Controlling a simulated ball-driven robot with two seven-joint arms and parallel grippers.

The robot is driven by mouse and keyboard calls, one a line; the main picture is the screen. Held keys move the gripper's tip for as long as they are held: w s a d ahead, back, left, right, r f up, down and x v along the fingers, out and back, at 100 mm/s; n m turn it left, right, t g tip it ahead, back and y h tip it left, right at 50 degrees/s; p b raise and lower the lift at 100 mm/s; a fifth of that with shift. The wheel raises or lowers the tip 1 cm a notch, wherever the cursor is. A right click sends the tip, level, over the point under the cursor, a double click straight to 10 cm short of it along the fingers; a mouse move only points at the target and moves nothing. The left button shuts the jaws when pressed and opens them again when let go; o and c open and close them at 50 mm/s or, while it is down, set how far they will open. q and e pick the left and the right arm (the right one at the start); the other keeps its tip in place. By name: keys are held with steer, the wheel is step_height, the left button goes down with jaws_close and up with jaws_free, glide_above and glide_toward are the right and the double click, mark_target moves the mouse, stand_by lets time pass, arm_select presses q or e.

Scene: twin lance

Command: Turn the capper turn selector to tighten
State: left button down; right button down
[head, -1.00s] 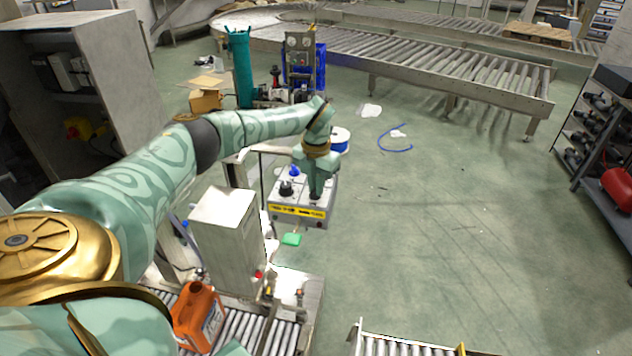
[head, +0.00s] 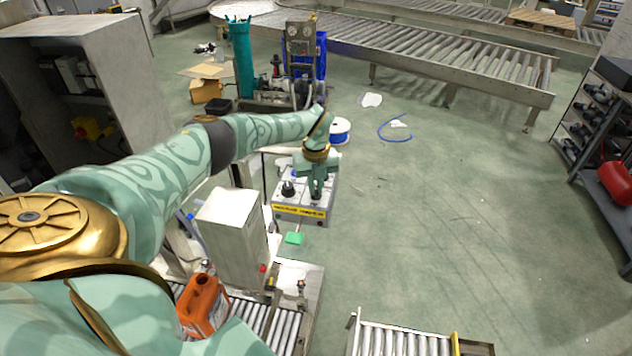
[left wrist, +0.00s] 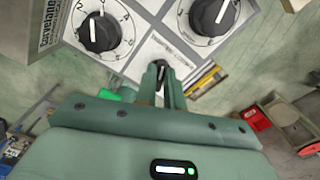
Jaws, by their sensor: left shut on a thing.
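The capper control box (head: 300,215) is a grey panel with a yellow label strip along its front edge. It stands left of centre in the head view. My left gripper (head: 316,194) reaches down onto its top face, on the right side. In the left wrist view, the left gripper's fingers (left wrist: 161,82) are shut on a small black selector knob (left wrist: 160,70). The fingers hide most of the knob, so its pointer and markings cannot be read. Two larger black dials with number scales, one at left (left wrist: 98,33) and one at right (left wrist: 211,14), sit beyond it. My right gripper is not in view.
A grey metal cabinet (head: 232,232) stands just left of the box. A green piece (head: 294,238) shows under the box. The floor to the right is largely clear.

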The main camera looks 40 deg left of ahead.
mark_target(316, 189)
arm_select(q)
steer(key=shift+r+n, duration=0.1)
steer(key=shift+n, duration=0.5)
steer(key=shift+a, duration=0.1)
steer(key=c, duration=1.5)
jaws_free()
step_height(316, 189, up, 16)
steer(key=shift+r, duration=0.15)
